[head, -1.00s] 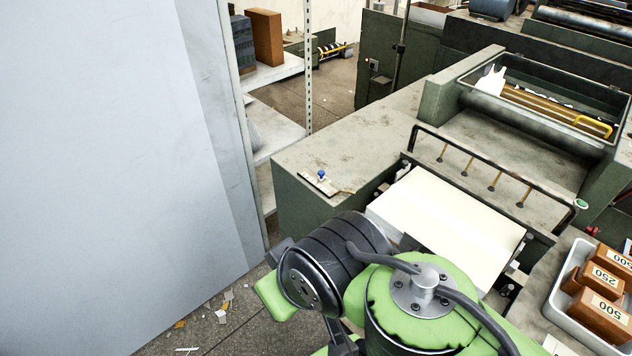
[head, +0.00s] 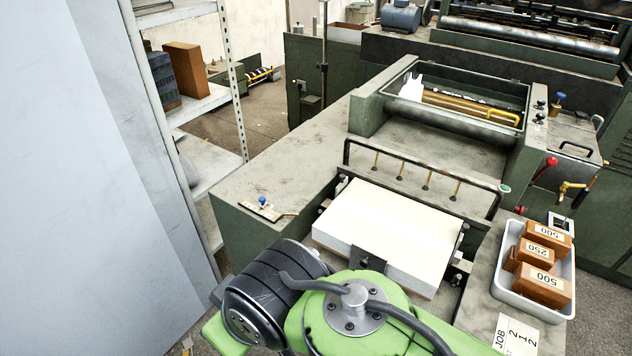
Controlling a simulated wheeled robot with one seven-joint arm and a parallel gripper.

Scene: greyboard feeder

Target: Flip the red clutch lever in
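A lever with a red ball knob (head: 551,163) shows at the right in the head view, beside the right side wall of the green machine. Its dark shaft slants down to the left from the knob. A smaller red part (head: 519,209) shows lower down, near the front right corner of the machine; I cannot tell what it is. My green and black arm fills the bottom middle of the view, well to the left of and nearer than the lever. My gripper's fingers are not in view.
A paper stack (head: 388,228) lies in the feeder, with a black bar (head: 420,163) behind it. A white tray (head: 500,291) holds several orange blocks, beside a JOB card (head: 517,335). A brass valve (head: 572,187) sits near the lever. A pale panel (head: 70,200) stands at left.

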